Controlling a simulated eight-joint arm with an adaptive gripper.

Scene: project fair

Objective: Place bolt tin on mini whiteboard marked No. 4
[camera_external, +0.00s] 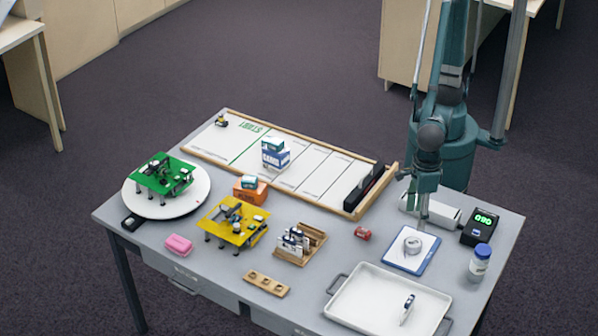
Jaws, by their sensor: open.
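A small white board with a blue edge (395,261), which looks like the mini whiteboard, lies flat at the right of the table. Its number cannot be read. A round silver-grey tin (412,244), likely the bolt tin, sits on this board, a little toward its far part. My gripper (421,222) points down just above and behind the tin. It is open, with nothing seen held in it. Its fingertips are too small to tell whether they touch the tin.
A white tray (372,306) with a small tube stands in front. A blue-capped jar (479,262), a green-lit display box (479,227) and a red can (362,233) stand around the board. A large wood-framed board (236,148), turntable (149,211) and yellow stand (233,222) fill the left.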

